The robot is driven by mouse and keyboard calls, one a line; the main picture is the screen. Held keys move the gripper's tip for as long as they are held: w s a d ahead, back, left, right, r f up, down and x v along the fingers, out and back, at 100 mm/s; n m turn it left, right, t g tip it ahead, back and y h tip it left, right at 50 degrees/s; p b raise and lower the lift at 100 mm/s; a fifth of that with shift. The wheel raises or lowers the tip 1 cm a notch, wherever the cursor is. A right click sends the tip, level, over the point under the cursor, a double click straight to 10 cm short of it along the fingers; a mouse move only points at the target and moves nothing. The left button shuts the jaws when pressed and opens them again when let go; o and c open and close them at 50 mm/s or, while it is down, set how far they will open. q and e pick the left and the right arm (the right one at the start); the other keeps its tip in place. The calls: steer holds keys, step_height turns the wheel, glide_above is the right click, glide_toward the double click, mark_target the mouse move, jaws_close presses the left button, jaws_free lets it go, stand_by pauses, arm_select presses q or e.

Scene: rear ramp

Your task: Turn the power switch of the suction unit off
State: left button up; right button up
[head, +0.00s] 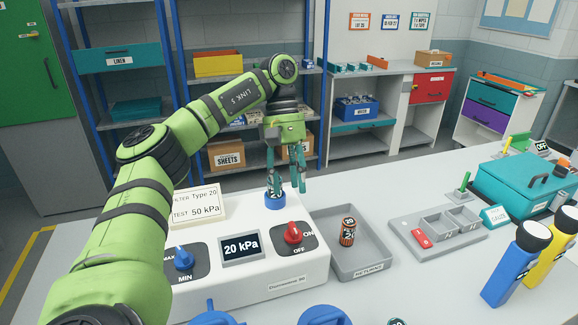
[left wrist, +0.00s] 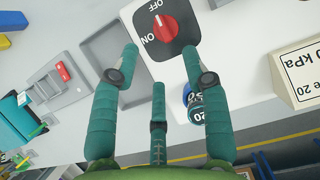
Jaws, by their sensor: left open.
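The suction unit (head: 255,285) is a white box at the front centre of the bench. Its red power switch (head: 293,232) sits on a dark plate marked ON and OFF, right of the display (head: 241,247) reading 20 kPa. My left gripper (head: 288,188) is open and empty, pointing down above the unit's back part, behind and above the switch. In the left wrist view, the red switch (left wrist: 165,27) lies beyond the spread fingertips (left wrist: 160,58), untouched. My right gripper is not in view.
A blue knob (head: 183,258) is on the unit's left. A blue-ringed fitting (head: 275,201) stands close under my left fingers. A grey tray (head: 362,262) with a small canister (head: 348,231) is to the right. A sign (head: 197,204) stands behind the unit.

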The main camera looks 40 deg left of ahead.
arm_select(q)
steer(key=shift+v, duration=1.3)
